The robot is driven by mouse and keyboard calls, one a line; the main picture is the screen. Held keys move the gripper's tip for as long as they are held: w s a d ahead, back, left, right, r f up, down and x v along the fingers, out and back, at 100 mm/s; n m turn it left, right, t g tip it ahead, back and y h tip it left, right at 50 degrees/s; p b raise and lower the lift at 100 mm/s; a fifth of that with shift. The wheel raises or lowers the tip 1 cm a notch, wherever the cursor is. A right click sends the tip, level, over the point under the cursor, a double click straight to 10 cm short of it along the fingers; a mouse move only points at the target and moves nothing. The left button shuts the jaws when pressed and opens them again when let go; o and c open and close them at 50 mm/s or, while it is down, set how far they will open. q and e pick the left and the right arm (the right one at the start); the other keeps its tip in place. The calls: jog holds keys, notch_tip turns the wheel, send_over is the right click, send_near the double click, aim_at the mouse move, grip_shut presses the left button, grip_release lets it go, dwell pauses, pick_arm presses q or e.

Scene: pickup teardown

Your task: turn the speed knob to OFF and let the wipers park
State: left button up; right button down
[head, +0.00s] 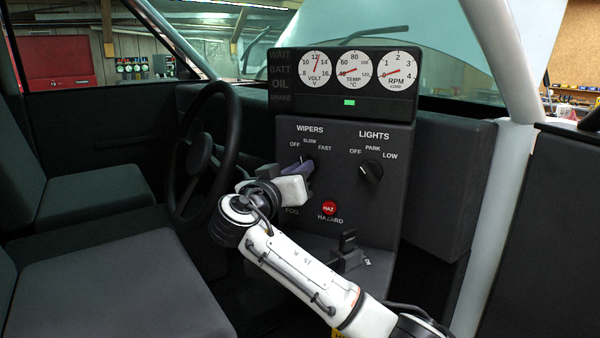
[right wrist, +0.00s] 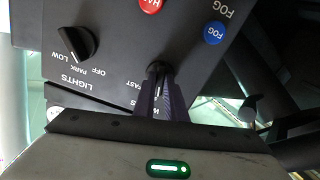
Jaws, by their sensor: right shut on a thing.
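The wipers speed knob (right wrist: 155,68) is a small dark knob on the dark grey dash panel, below the WIPERS label. In the head view it is mostly covered by my right gripper (head: 304,165). The right gripper's dark fingers (right wrist: 163,95) are shut on the knob from both sides. My left gripper is out of view.
The lights knob (head: 370,171) sits right of the wipers knob, with the red hazard button (head: 329,208) below. A blue fog button (right wrist: 214,33) is close to the gripper. The steering wheel (head: 205,150) stands just left. Gauges (head: 345,69) are above, a seat (head: 120,285) lower left.

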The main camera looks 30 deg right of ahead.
jog(key=n, duration=0.4)
jog(key=shift+n, duration=0.4)
dwell(0.4)
jog(key=c, duration=1.8)
grip_release()
jog(key=b+v, duration=0.2)
jog(key=v, duration=0.8)
jog(key=shift+s+a, duration=0.1)
jog(key=shift+a, duration=0.05)
